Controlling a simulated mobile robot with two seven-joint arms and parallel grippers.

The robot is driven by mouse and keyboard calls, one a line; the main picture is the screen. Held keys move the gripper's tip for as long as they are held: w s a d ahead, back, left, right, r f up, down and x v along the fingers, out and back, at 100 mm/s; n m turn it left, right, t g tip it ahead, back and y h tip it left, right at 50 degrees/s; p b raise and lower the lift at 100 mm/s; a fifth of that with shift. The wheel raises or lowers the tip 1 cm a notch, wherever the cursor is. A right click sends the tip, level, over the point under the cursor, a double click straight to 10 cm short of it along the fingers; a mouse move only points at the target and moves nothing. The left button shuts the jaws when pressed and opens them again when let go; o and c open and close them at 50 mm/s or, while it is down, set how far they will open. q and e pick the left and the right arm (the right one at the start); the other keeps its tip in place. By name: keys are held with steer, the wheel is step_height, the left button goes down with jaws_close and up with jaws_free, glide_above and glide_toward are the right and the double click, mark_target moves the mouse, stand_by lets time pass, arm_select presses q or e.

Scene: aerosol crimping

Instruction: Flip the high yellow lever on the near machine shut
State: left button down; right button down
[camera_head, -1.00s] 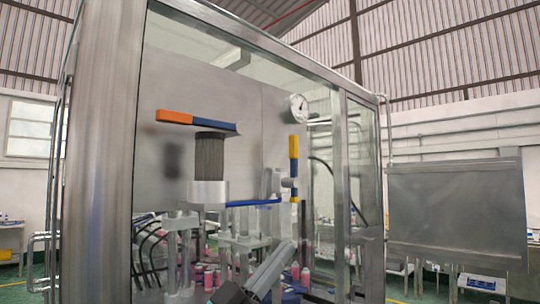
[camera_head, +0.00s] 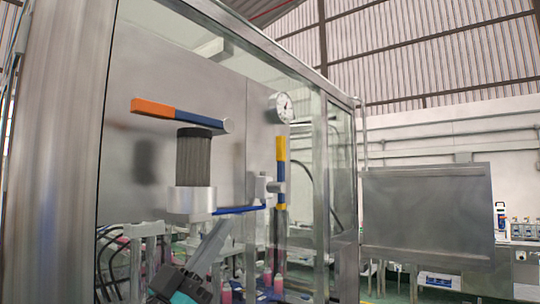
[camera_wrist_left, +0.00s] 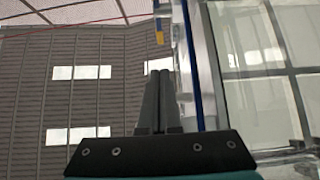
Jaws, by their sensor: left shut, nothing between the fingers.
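The yellow-and-blue lever (camera_head: 281,150) stands upright on a grey fitting at the right of the near machine, yellow at its top end. In the left wrist view a small yellow-and-blue piece, likely this lever (camera_wrist_left: 159,38), shows beyond the fingertips. My left gripper (camera_head: 230,225) is shut and empty, its grey fingers pointing up and right. In the picture it is below and left of the lever, apart from it. The fingers (camera_wrist_left: 162,75) are together in the left wrist view. My right gripper is not in view.
An orange-and-blue handle (camera_head: 180,114) tops a dark ribbed cylinder (camera_head: 194,157) on the machine. A blue bar (camera_head: 238,210) lies below it. A pressure gauge (camera_head: 281,107) is behind. Metal cabinet posts (camera_head: 50,150) frame the machine. A grey panel (camera_head: 425,215) stands at right.

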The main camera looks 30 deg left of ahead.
arm_select(q)
steer(key=p, duration=0.7)
glide_toward(279, 152)
steer(key=shift+h, duration=0.3)
steer(key=w+r, duration=0.2)
steer(key=r, duration=0.1)
steer(key=w+r, duration=0.1)
steer(key=r, duration=0.1)
steer(key=shift+d, duration=0.1)
steer(key=shift+x, duration=0.75)
steer(key=shift+w+r, duration=0.15)
steer(key=shift+w, duration=0.25)
steer(key=shift+w+d+r, duration=0.1)
steer(key=shift+w+r, duration=0.15)
steer(key=shift+w, duration=0.5)
steer(key=shift+w+r, duration=0.1)
steer(key=shift+w, duration=0.2)
steer(key=shift+w+r+p, duration=0.1)
steer(key=shift+w+p, duration=0.35)
steer(key=shift+w, duration=0.05)
steer(key=shift+w+d+g+p, duration=0.1)
steer(key=shift+w+g+p, duration=0.3)
steer(key=shift+g+p, duration=0.3)
steer(key=shift+w+f+p, duration=0.15)
steer(key=shift+w+p, duration=0.3)
steer(key=shift+w+f+p, duration=0.2)
steer(key=shift+w+p, duration=0.25)
steer(key=shift+w, duration=0.05)
steer(key=shift+w+d+f, duration=0.1)
